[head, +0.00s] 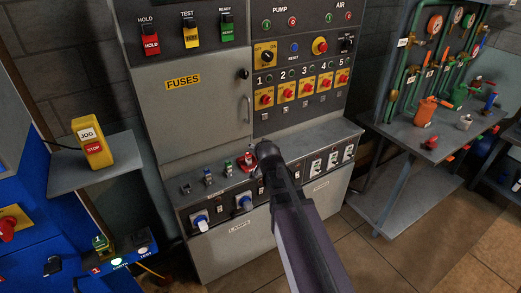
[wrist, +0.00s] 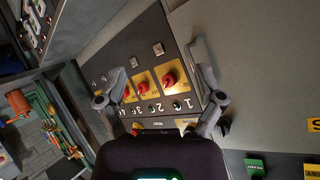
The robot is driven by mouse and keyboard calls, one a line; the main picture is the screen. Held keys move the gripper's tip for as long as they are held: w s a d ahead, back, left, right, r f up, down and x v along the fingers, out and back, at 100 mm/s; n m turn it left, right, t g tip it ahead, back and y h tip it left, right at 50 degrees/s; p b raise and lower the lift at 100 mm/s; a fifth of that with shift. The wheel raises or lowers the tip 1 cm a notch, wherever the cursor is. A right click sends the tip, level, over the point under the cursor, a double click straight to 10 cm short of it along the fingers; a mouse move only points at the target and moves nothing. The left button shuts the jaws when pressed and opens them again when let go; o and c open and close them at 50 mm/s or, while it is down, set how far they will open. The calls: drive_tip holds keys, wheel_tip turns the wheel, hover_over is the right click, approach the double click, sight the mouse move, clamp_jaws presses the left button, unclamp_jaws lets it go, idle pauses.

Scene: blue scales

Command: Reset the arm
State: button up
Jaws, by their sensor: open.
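My gripper (wrist: 162,78) is open and empty in the wrist view, its two grey fingers spread apart. Between and beyond them is the dark switch panel, with red knobs on yellow plates, seen upside down. In the head view my dark arm reaches up from the bottom edge, and its end (head: 268,158) overlaps the sloping desk of the grey cabinet. The fingertips are too small there to tell apart. I cannot tell whether the gripper touches anything.
A grey cabinet (head: 190,118) with a FUSES door fills the middle. A row of red knobs (head: 303,88) sits on its upper panel. A yellow JOG/STOP box (head: 92,143) stands on a left shelf. A table (head: 410,140) with pipes and gauges is at right. Tiled floor shows at lower right.

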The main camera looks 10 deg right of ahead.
idle(0.5)
drive_tip(key=s+f+n+g, duration=0.3)
drive_tip(key=s+f+g, duration=0.1)
drive_tip(key=s, duration=0.7)
drive_tip(key=s+a+f+n+g, duration=0.1)
drive_tip(key=s+f+n+g, duration=0.1)
drive_tip(key=s+f+g, duration=0.2)
drive_tip(key=s+g, duration=0.3)
drive_tip(key=s, duration=0.5)
drive_tip(key=shift+s+a+f+n+g+y, duration=0.15)
drive_tip(key=shift+s+f+n+g+y, duration=0.15)
drive_tip(key=shift+f+n+y, duration=0.1)
drive_tip(key=shift+w, duration=0.1)
